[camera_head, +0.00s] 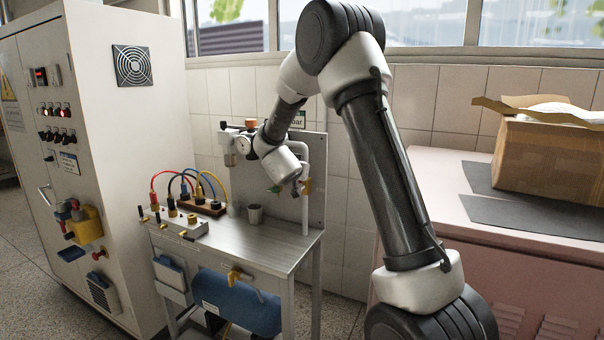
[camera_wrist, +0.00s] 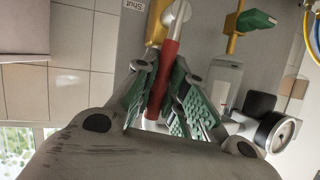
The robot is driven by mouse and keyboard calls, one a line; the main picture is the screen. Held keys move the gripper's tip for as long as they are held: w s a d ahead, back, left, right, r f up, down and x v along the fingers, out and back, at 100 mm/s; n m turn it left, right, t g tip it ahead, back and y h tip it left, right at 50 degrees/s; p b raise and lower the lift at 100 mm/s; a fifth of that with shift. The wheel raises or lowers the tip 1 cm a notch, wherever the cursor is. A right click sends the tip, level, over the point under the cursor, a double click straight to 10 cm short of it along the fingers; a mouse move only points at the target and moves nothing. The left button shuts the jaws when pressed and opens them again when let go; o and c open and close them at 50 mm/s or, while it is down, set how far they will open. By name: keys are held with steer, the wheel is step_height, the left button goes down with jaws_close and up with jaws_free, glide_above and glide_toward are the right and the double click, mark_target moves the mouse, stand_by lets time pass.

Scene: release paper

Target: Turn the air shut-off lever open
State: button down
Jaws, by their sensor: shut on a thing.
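A red lever (camera_wrist: 166,75) is held between the green-padded fingers of my gripper (camera_wrist: 162,72) in the wrist view. The lever runs up to a brass valve body (camera_wrist: 156,24) on a white pipe, beside a label partly reading "Shut" (camera_wrist: 133,5). I take it to be the air shut-off lever. In the head view my gripper (camera_head: 279,187) is at the right of the grey panel (camera_head: 316,160), and the lever is hidden there. The brass fitting (camera_head: 306,186) shows just right of it on the white pipe.
A second valve with a green handle (camera_wrist: 257,20) sits near the held lever. A pressure gauge (camera_head: 243,145) is on the panel. A cabinet stands at left.

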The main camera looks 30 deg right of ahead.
steer(key=c, duration=1.5)
jaws_free()
steer(key=shift+o, duration=0.2)
steer(key=v, duration=1.2)
